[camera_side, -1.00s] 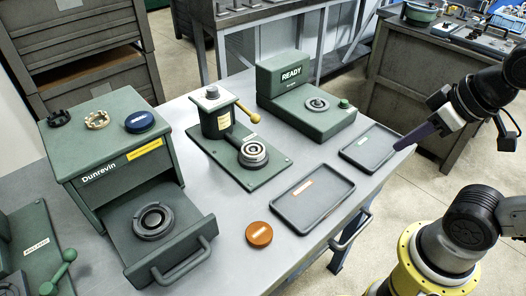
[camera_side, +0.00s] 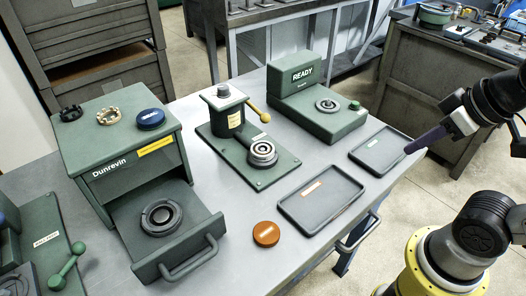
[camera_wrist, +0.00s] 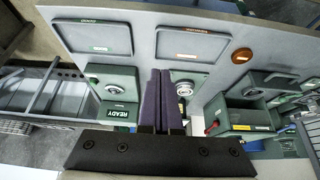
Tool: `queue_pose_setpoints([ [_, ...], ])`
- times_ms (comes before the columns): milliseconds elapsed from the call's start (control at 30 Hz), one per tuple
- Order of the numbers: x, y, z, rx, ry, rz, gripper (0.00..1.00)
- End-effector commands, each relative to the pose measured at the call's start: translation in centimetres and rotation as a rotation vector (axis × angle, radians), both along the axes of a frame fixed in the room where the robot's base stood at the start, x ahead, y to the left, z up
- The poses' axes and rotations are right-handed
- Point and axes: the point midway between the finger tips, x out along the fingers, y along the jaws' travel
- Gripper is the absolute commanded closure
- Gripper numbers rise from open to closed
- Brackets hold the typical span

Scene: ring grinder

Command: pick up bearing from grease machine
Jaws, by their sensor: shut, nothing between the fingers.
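No label I can read says grease machine. A green lever press (camera_side: 227,115) with a yellow handle stands mid-table, and a silver ringed bearing-like part (camera_side: 262,151) sits on its base. In the wrist view the press's ringed part (camera_wrist: 184,88) shows just right of my fingers. A green READY machine (camera_side: 322,118) holds a smaller round part (camera_side: 326,105). A dark ring (camera_side: 161,217) lies in the open drawer of the Dunrevin machine (camera_side: 120,155). My gripper (camera_side: 409,149), with purple fingers, is shut and empty above the table's right edge; it also shows in the wrist view (camera_wrist: 160,70).
Two shallow grey trays, one nearer the middle (camera_side: 341,207) and one at the right (camera_side: 366,163), lie on the table. An orange disc (camera_side: 266,234) lies at the front. A blue disc (camera_side: 150,118) and two rings sit on the Dunrevin machine. A green-knobbed lever (camera_side: 70,262) stands front left.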

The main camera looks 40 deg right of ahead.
Motion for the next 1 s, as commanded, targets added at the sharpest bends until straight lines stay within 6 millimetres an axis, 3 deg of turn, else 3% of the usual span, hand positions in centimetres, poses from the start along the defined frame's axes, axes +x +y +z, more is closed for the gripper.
queue_pose_setpoints([
  [67, 0.00, 0.00, 0.00, 0.000, 0.000, 0.000, 1.00],
  [633, 0.00, 0.00, 0.00, 0.000, 0.000, 0.000, 0.00],
  [1000, -0.25, 0.00, -0.12, -0.036, 0.013, 0.070, 0.00],
])
